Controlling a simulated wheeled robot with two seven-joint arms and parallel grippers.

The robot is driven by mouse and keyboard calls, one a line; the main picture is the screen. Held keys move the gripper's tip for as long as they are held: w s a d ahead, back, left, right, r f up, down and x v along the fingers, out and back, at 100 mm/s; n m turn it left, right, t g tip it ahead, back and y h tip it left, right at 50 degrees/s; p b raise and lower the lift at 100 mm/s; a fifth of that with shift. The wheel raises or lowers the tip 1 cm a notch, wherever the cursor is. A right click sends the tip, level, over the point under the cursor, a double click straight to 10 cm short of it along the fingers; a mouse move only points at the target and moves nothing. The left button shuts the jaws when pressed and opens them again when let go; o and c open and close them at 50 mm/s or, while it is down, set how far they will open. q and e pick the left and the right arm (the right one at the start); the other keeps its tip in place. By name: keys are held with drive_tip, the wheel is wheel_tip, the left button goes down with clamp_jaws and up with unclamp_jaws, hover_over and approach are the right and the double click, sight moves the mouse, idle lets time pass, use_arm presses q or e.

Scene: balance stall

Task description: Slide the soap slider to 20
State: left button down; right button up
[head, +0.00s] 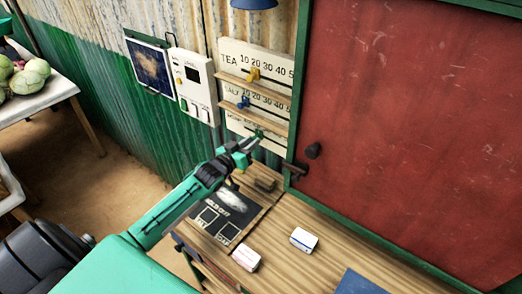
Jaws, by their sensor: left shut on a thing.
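The price board (231,48) hangs on the corrugated wall with rows for tea, salt and a third row at the bottom. A yellow slider (254,74) sits on the tea row, near 20. A blue slider (244,102) sits on the salt row, near 10. My left gripper (256,140) is at the bottom row, shut on the small green soap slider (259,133). The gripper and arm partly hide that row, so its numbers and the slider's exact reading cannot be made out. My right gripper is out of view.
Below is a wooden counter (330,245) with a dark mat (245,212) and two small boxes, one pink-edged (246,257) and one blue-edged (304,240). A red panel (400,120) with a dark handle stands right of the board. A white device (193,85) hangs left.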

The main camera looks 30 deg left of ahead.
use_arm(q)
drive_tip(key=shift+w+a, duration=0.1)
drive_tip(key=shift+a, duration=0.6)
drive_tip(key=c, duration=1.3)
unclamp_jaws()
drive_tip(key=shift+o, duration=0.2)
drive_tip(key=s+a+b, duration=0.2)
drive_tip(key=s+b, duration=0.1)
drive_tip(key=s, duration=1)
drive_tip(key=shift+s+b, duration=0.35)
